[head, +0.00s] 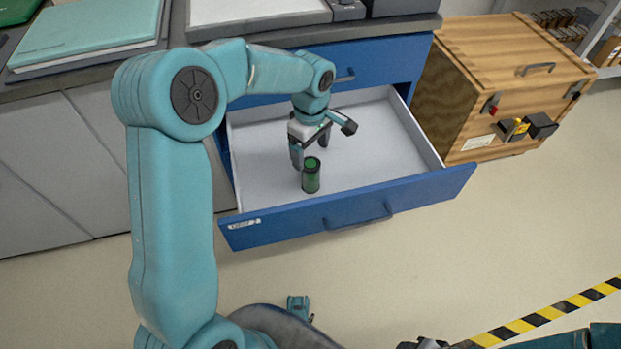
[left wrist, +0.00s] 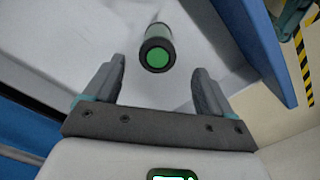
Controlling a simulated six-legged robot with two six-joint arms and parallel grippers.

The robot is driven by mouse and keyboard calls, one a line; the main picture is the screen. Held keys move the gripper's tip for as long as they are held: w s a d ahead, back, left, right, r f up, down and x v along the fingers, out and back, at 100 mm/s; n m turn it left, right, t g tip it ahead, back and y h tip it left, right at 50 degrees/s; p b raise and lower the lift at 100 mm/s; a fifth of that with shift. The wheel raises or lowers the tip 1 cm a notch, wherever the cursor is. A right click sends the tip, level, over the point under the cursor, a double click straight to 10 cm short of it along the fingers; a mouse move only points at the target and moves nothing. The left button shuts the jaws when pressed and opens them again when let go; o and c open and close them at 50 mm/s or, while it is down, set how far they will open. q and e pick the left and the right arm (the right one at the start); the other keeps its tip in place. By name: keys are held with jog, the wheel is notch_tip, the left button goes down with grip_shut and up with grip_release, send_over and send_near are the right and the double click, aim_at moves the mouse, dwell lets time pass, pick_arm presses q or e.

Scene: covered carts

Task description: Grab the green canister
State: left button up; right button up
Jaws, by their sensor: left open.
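The green canister (head: 311,176) stands upright in the open blue drawer, near its front panel. It is dark with a green body band and a green top. In the left wrist view the canister (left wrist: 157,50) shows its round green end, ahead of the fingertips and between their lines. My left gripper (head: 308,160) is open and empty, just behind and above the canister in the head view. Its two fingers also show apart in the left wrist view (left wrist: 160,78). I see no contact with the canister.
The drawer (head: 420,203) is pulled out, with low walls around the canister and otherwise bare floor. A wooden crate (head: 510,80) stands to its right. A grey counter with a teal binder (head: 90,35) is at upper left. Yellow-black tape (head: 545,315) marks the floor.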

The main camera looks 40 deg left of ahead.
aim_at(311, 164)
pick_arm(q)
notch_tip(311, 164, down, 3)
jog(key=shift+f+b, duration=0.2)
jog(key=shift+b, duration=0.15)
notch_tip(311, 164, down, 5)
jog(key=shift+w+f+b, duration=0.1)
jog(key=shift+b, duration=1.1)
jog(key=c, duration=1.2)
